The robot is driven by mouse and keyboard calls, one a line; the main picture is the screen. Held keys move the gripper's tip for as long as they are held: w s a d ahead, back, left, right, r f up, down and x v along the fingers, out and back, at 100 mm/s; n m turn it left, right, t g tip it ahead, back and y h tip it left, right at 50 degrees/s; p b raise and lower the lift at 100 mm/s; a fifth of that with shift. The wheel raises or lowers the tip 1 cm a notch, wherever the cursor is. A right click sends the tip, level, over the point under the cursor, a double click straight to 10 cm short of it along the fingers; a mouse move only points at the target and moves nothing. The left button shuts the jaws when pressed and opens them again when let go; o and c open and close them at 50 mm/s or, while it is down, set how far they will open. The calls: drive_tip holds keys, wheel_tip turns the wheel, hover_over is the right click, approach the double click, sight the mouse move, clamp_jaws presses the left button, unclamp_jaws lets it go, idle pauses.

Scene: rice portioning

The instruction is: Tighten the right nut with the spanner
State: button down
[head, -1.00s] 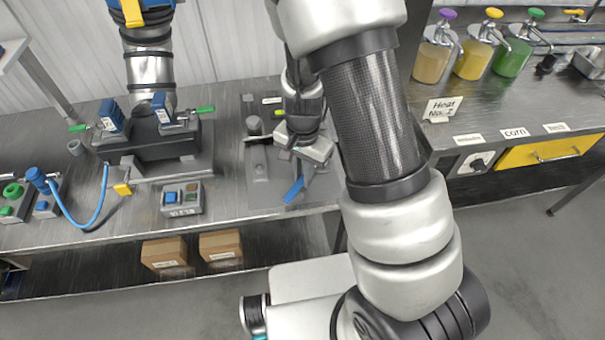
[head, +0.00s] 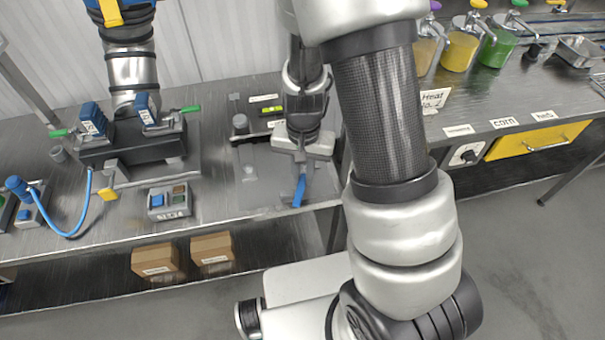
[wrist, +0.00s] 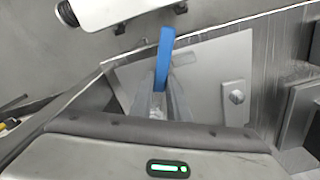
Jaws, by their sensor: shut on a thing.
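The spanner shows as a blue handle (head: 300,190) sticking out below my gripper (head: 303,165) in the head view. My gripper is shut on it, over the right part of a grey plate (head: 262,204) on the bench. In the wrist view the blue handle (wrist: 164,58) rises from between my fingers (wrist: 160,106). One nut (head: 249,171) stands on the plate, left of my gripper; it also shows in the wrist view (wrist: 237,97), right of the fingers. The right nut is hidden, and I cannot tell whether the spanner is on it.
A dark fixture with blue blocks (head: 134,152) and a button box (head: 169,201) stand to the left on the bench (head: 110,232). A grey post (head: 240,124) stands behind the plate. Sauce dispensers (head: 461,50) are at the back right. Cardboard boxes (head: 157,259) lie below.

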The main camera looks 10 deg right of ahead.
drive_tip(key=shift+r+p, duration=0.9)
drive_tip(key=shift+r, duration=0.25)
idle(0.7)
drive_tip(key=shift+r+p, duration=1.6)
drive_tip(key=shift+r, duration=0.35)
